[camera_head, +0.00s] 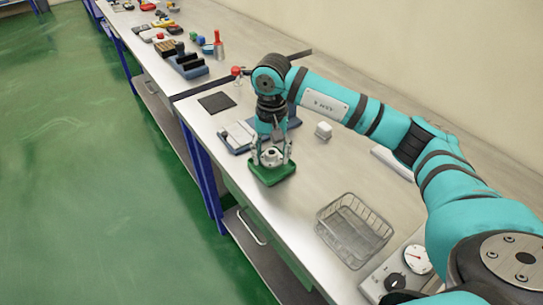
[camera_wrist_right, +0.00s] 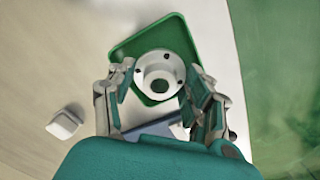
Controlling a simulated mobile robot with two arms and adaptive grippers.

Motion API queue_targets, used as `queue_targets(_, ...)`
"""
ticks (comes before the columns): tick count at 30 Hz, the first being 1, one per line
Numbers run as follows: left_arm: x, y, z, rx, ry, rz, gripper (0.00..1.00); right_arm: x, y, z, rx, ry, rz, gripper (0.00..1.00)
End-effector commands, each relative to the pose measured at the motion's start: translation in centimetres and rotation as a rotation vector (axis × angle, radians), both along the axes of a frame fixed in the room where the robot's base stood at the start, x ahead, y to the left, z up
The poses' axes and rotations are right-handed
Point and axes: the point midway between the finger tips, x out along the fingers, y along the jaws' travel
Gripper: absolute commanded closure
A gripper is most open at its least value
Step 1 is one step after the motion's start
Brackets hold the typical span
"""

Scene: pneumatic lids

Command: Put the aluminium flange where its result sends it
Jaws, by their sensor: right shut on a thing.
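The aluminium flange (camera_head: 271,157) is a pale ring-shaped part with a raised hub and small holes around its rim. It is at the green tray (camera_head: 284,176), near the bench's front edge; I cannot tell whether it rests in the tray or is just above it. My right gripper (camera_head: 271,161) points down, shut on the flange with one finger on each side. In the right wrist view, the flange (camera_wrist_right: 160,73) shows between the fingers, over the green tray (camera_wrist_right: 127,48). My left gripper is not in view.
A wire basket (camera_head: 355,228) and a gauge box (camera_head: 405,268) stand on the near bench. A white cube (camera_head: 323,130) stands behind the gripper. A blue-grey tray (camera_head: 237,138) and a dark mat (camera_head: 217,102) lie farther along. Bench between green tray and basket is clear.

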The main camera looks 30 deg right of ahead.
Motion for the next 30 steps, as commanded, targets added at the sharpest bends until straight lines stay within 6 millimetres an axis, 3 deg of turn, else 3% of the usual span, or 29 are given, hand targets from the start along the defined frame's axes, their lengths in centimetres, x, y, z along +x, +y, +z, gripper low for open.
queue_targets(4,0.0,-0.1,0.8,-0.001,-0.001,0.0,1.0,-0.1,0.0,-1.8,0.0,0.002,0.0,0.87)
queue_targets(15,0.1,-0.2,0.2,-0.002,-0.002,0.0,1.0,0.0,0.0,-2.5,-0.001,-0.001,0.0,0.87)
queue_targets(16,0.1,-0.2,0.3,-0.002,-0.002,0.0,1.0,0.0,0.0,-2.4,-0.001,-0.001,0.0,0.46)
queue_targets(18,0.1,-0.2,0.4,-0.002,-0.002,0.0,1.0,0.0,0.0,-2.3,0.0,0.0,0.0,0.38)
queue_targets(30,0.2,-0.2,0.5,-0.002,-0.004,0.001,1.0,0.1,0.1,-1.4,0.001,-0.004,0.0,0.38)
